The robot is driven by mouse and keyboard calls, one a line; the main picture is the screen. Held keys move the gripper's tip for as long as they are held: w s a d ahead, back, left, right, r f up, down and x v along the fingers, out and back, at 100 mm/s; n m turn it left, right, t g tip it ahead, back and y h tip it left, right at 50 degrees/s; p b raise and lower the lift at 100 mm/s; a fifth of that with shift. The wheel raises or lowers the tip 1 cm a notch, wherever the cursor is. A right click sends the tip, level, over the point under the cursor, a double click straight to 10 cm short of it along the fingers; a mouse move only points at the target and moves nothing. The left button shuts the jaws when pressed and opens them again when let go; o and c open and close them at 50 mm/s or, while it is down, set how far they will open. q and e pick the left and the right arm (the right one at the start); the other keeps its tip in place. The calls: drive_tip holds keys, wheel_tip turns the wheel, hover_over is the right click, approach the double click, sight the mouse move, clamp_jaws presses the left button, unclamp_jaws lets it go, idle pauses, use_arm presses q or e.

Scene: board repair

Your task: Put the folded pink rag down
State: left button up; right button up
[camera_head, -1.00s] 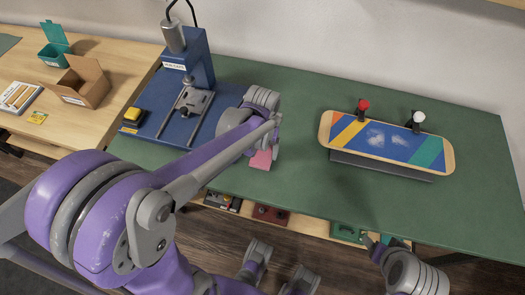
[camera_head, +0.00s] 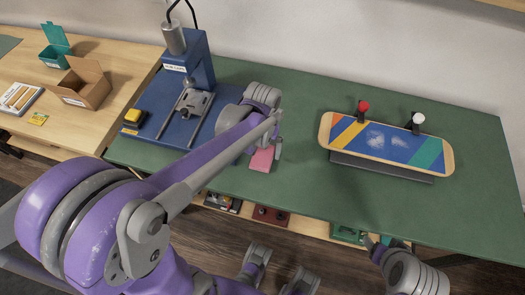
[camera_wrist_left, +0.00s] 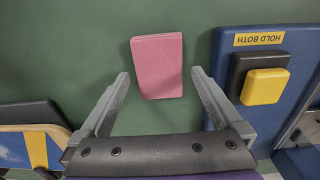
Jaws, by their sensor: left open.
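The folded pink rag (camera_head: 262,160) lies flat on the green work surface, beside the blue press base. It also shows in the left wrist view (camera_wrist_left: 157,66) as a neat rectangle. My left gripper (camera_wrist_left: 160,74) is open, with its two fingers apart on either side of the rag in that view and a gap of green at each side. In the head view the left gripper (camera_head: 276,148) is over the rag's far right part, and the arm partly hides it. Part of my right arm (camera_head: 400,268) shows at the lower right; its finger state is unclear.
A blue press (camera_head: 188,75) with a yellow button (camera_head: 134,115) stands left of the rag. A striped skateboard deck (camera_head: 385,142) in a stand is to the right. Green surface (camera_head: 300,105) between them is clear. A side table holds a cardboard box (camera_head: 85,85).

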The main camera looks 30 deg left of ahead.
sight(263, 155)
use_arm(q)
wheel_tip(263, 155, up, 10)
drive_tip(key=p, duration=0.2)
drive_tip(key=s+d+f+m+t, duration=0.2)
drive_tip(key=s+f+t, duration=0.3)
drive_tip(key=s, duration=0.6)
drive_tip(key=shift+s+d+m, duration=0.25)
drive_tip(key=shift+d+m, duration=0.05)
drive_tip(key=shift+d, duration=0.35)
wheel_tip(263, 155, up, 7)
drive_tip(key=w+p, duration=0.1)
drive_tip(key=p, duration=0.5)
drive_tip(key=shift+w+r, duration=0.15)
drive_tip(key=shift+w, duration=0.1)
drive_tip(key=shift+w, duration=0.15)
